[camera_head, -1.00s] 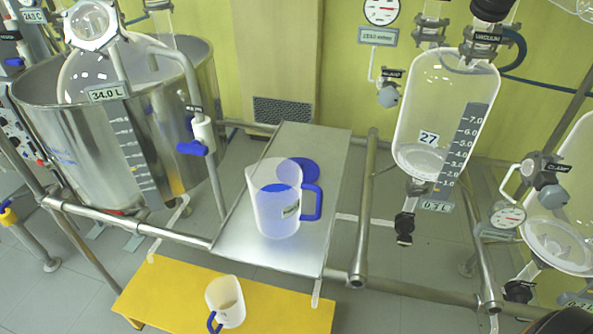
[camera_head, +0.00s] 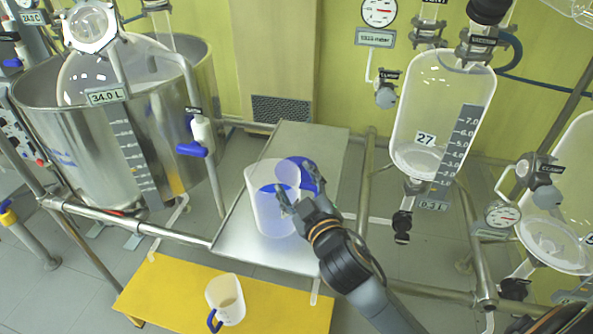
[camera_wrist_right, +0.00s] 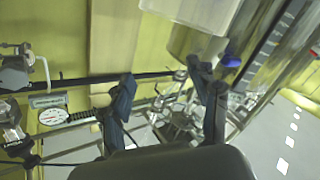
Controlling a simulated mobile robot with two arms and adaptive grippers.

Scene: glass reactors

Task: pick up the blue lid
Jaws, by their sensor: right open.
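The blue lid (camera_head: 297,163) is a flat blue disc on the metal shelf (camera_head: 312,138), behind the clear jug (camera_head: 262,212). The jug and my right gripper partly cover it. The jug stands upright with blue at its liquid level; its blue handle is mostly hidden behind my gripper. My right gripper (camera_head: 297,187) is open, its fingers in front of the jug's right side and near the lid in the picture. I cannot tell whether it touches either. In the right wrist view the two fingers (camera_wrist_right: 163,82) are spread with nothing between them. My left gripper is out of view.
A smaller jug (camera_head: 227,300) with a blue handle stands on the yellow step (camera_head: 165,285) below. A steel vessel (camera_head: 75,150) is at left, and a glass reactor (camera_head: 440,110) at right. Metal rails (camera_head: 364,210) border the shelf; its far end is clear.

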